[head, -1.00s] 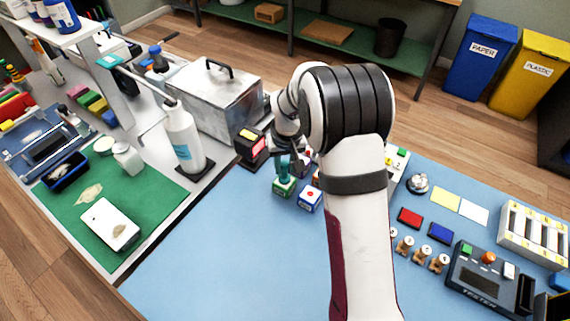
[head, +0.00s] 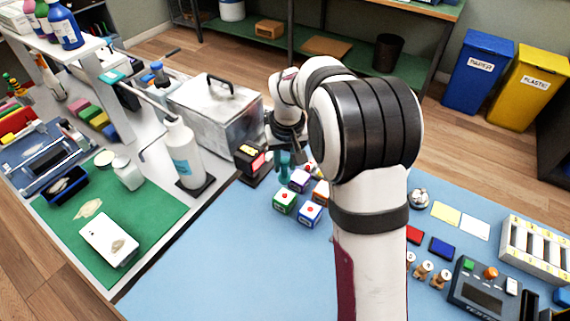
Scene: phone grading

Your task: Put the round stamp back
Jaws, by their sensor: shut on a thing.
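My gripper (head: 285,150) is small in the head view, past the bend of my arm, pointing down beside the black box and behind the small cubes. It is shut on a slim teal thing (head: 284,160), which stands upright beneath it. This may be the round stamp, but its lower end and shape are too small and hidden to tell. The cubes, with red-dotted white tops, include a green one (head: 285,201), a blue one (head: 311,213) and a purple one (head: 299,180). An orange one (head: 321,192) is partly behind my arm.
A black box with a lit red and yellow front (head: 250,160) is close left of my gripper. A metal case (head: 215,110) and white bottle (head: 183,155) stand farther left. Small wooden figures (head: 424,271) and a tester (head: 486,288) are at right. The blue mat (head: 220,260) is clear in front.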

